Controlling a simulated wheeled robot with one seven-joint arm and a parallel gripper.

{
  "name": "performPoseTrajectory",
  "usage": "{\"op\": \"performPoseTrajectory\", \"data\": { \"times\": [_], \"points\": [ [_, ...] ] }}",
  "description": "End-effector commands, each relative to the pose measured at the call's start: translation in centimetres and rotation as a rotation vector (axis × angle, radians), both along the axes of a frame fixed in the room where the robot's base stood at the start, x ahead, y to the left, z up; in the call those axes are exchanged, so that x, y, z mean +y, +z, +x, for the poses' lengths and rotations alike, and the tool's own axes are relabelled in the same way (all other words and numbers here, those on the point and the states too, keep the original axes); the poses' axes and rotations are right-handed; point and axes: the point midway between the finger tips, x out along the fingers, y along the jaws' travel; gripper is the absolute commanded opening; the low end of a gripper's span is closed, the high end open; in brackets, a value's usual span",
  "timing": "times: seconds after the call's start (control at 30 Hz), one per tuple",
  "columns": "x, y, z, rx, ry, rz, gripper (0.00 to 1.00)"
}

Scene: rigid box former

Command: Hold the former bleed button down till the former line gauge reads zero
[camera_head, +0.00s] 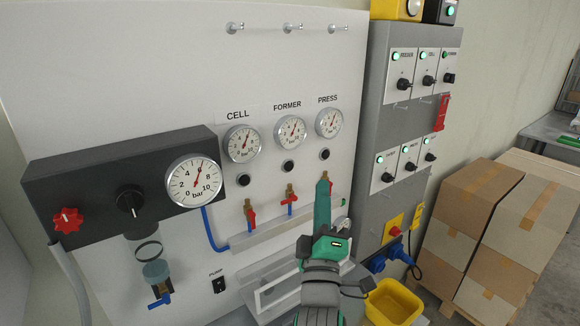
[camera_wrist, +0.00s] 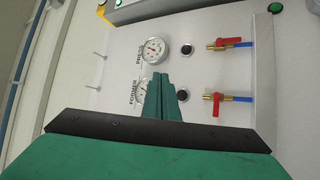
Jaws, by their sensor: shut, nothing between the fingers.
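The former line gauge (camera_head: 291,130) is a white dial under the FORMER label; its red needle points up and slightly right, off the zero end. The black former bleed button (camera_head: 289,166) sits below it, uncovered in the head view. My gripper (camera_head: 323,180) is shut and empty, its green fingers pointing up in front of the panel, right of that button and below the PRESS button. In the wrist view the fingertips (camera_wrist: 162,80) partly cover the former gauge (camera_wrist: 142,97) and lie beside the former button (camera_wrist: 183,95). Contact with the button is not visible.
The CELL gauge (camera_head: 243,143) and PRESS gauge (camera_head: 329,122) flank the former gauge, with similar buttons below. Brass valves with red handles (camera_head: 289,200) line the rail beneath. A large regulator gauge (camera_head: 194,181) is at left. A grey switch cabinet (camera_head: 405,120) stands at right.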

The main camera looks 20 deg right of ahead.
Motion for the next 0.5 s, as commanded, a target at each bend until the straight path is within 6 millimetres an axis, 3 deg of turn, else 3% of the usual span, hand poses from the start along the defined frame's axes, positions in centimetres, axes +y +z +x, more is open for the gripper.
{"op": "performPoseTrajectory", "data": {
  "times": [0.27,0.5],
  "points": [
    [0.2,0.0,0.3,0.000,0.002,0.001,0.00],
    [0.8,-0.1,2.4,0.001,0.000,0.002,0.00]
  ]
}}
